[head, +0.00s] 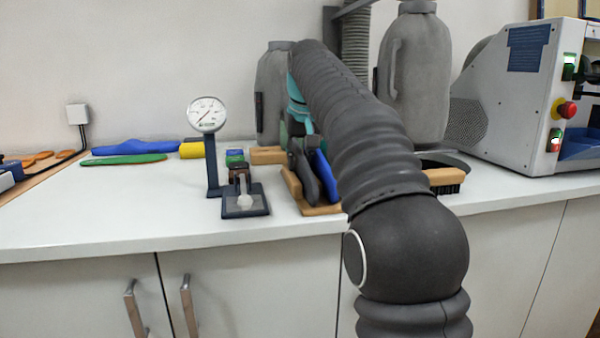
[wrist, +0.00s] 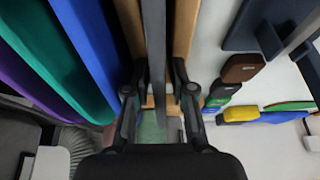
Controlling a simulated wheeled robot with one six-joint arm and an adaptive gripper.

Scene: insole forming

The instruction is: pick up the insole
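A dark grey insole (wrist: 156,45) stands on edge between two wooden rails of the rack (wrist: 185,28) in the wrist view. It also shows in the head view (head: 304,178), standing in the wooden rack (head: 318,210) beside a blue insole (head: 325,178). My gripper (wrist: 160,70) is open, with one finger on each side of the grey insole. The left finger looks close to it; a gap shows on the right. Whether either finger touches it, I cannot tell.
Blue (wrist: 88,35), green (wrist: 60,55) and purple insoles stand close at left in the wrist view. A dial gauge (head: 207,115) and a dark-based tool (head: 245,200) are left of the rack. A grey machine (head: 510,100) stands at right. The front left counter is clear.

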